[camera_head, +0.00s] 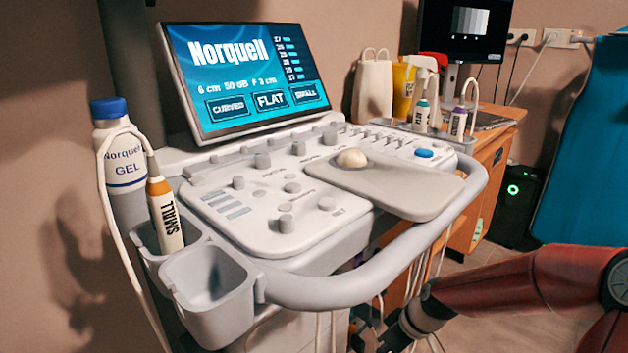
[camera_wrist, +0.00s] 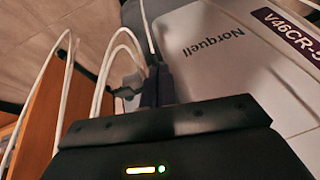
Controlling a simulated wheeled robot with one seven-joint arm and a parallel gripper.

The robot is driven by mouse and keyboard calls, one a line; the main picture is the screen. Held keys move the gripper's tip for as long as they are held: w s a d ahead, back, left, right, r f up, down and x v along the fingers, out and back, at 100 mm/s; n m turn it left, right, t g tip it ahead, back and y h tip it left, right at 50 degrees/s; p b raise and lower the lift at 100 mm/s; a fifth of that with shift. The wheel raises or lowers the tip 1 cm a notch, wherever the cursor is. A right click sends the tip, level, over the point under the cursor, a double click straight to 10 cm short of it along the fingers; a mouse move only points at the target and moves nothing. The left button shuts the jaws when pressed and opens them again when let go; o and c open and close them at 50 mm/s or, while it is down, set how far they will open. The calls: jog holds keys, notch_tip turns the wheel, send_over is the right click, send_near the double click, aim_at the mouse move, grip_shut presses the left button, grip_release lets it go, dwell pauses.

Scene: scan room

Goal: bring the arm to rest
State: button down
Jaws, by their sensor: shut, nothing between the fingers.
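My red arm (camera_head: 530,282) reaches in from the lower right in the head view. My gripper (camera_head: 385,335) is at the bottom edge, low in front of the ultrasound cart (camera_head: 300,190) and below its front handle. It is dark and partly cut off by the picture's edge. In the wrist view its dark fingers (camera_wrist: 157,85) are together with nothing between them. They point along the cart's white side panel (camera_wrist: 235,50), marked Norquell. White cables (camera_wrist: 105,75) hang close to the left of the fingers. I cannot tell whether they touch.
The SMALL probe (camera_head: 165,213) stands in a left holder near the gel bottle (camera_head: 120,150). An empty grey cup (camera_head: 210,285) is beside it. Two more probes (camera_head: 422,112) stand at the right. A wooden cabinet (camera_head: 490,170) is behind. Floor shows at the right.

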jog(key=s+r+m+t+h+p, duration=0.1)
jog(key=s+r+m, duration=0.3)
jog(key=s+r, duration=0.5)
jog(key=s+a+r+m+t+h+p, duration=0.1)
jog(key=s+r+m+t+h+p, duration=0.1)
jog(key=s+r, duration=0.8)
notch_tip(320, 180, up, 5)
jog(key=shift+a+f+m+h, duration=0.2)
jog(key=shift+m+h, duration=0.4)
jog(key=shift+m, duration=0.3)
